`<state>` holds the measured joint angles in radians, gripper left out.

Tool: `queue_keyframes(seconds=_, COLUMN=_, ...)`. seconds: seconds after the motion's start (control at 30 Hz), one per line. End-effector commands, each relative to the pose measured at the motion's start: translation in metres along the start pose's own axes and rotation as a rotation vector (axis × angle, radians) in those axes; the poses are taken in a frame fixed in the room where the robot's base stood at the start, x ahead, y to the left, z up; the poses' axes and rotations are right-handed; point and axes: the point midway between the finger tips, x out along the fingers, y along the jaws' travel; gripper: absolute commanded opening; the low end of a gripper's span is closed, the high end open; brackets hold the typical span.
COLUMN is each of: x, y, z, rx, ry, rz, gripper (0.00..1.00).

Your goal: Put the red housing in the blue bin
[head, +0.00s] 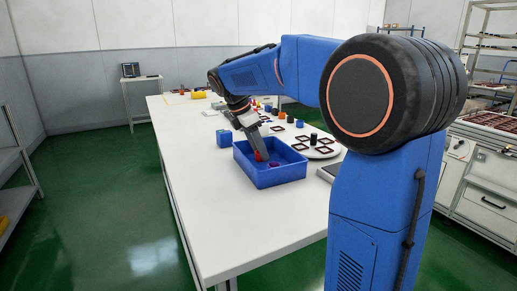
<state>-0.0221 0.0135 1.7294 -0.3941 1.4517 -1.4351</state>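The blue bin (279,178) stands on the white table, open at the top. My gripper (259,154) points down into it from above, near its left part. A small red piece, which looks like the red housing (258,157), shows at the fingertips, inside the bin's outline. My fingers partly cover it. Whether they grip it or it rests on the bin floor cannot be told at this size. A dark purple piece (275,163) lies in the bin, to the right of the red one.
A blue block (223,139) stands just left behind the bin. A round white plate (318,150) with several dark square frames is on the right. Small coloured parts and a yellow item (198,95) are farther back. The near table top (245,225) is clear.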

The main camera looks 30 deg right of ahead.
Motion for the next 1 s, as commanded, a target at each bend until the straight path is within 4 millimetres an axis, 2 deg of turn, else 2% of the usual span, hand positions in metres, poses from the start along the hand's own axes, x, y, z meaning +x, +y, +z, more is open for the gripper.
queue_keyframes(seconds=0.23, x=-0.001, y=0.0, z=0.0, rx=0.0, ry=0.0, rz=0.0, gripper=0.48)
queue_keyframes(seconds=0.37, x=-0.007, y=0.0, z=0.001, rx=0.0, ry=0.0, rz=0.001, gripper=0.48)
queue_keyframes(seconds=0.47, x=-0.021, y=0.001, z=0.001, rx=0.0, ry=0.0, rz=0.002, gripper=0.48)
queue_keyframes(seconds=0.8, x=-0.085, y=0.001, z=0.001, rx=-0.001, ry=0.0, rz=0.002, gripper=0.48)
queue_keyframes(seconds=1.0, x=-0.112, y=0.001, z=0.001, rx=-0.001, ry=0.0, rz=0.0, gripper=0.48)
